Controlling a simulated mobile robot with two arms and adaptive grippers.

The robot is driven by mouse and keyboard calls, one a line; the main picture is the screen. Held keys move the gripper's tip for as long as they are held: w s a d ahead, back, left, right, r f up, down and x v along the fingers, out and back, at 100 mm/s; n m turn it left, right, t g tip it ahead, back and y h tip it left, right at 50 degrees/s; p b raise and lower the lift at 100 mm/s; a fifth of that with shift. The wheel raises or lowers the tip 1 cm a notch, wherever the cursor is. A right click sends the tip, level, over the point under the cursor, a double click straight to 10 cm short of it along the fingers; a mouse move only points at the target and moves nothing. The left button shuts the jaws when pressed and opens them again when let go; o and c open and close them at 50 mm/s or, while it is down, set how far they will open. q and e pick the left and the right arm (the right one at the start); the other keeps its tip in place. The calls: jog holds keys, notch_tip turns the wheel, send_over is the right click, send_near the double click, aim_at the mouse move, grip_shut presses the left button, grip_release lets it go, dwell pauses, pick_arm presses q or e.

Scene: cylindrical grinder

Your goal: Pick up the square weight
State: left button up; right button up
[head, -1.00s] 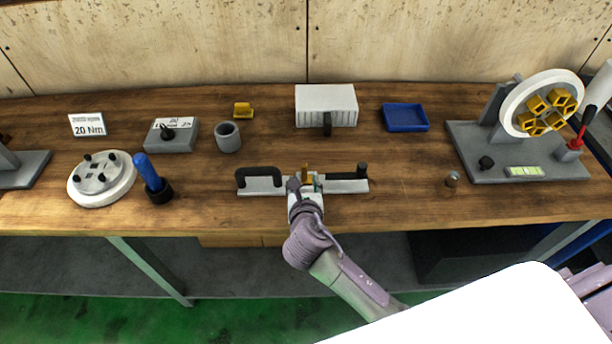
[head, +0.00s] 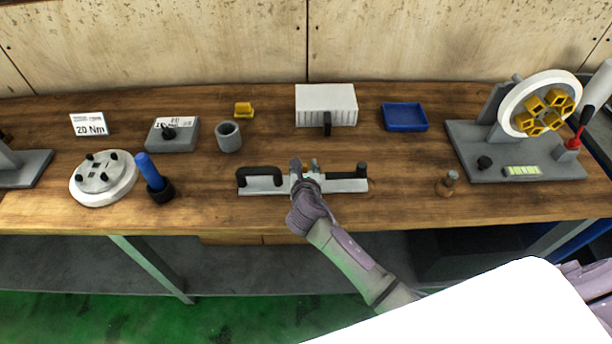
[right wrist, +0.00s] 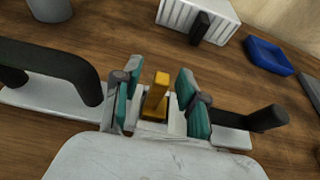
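A yellow block with an upright tab (right wrist: 157,95), which I take as the square weight, sits in the middle of a light grey bar fixture (head: 345,186). In the head view my right gripper hides it. My right gripper (head: 305,168) is over the middle of the bar. In the right wrist view its teal-padded fingers (right wrist: 157,100) are spread on either side of the yellow tab, with a gap showing. My left gripper is out of view.
A black handle (head: 258,175) rises at the bar's left and a black post (head: 361,170) at its right. A white finned box (head: 326,103) and a blue tray (head: 405,117) stand behind. A small brown-and-grey piece (head: 447,185) stands to the right. Bare wood lies between them.

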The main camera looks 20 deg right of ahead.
grip_shut()
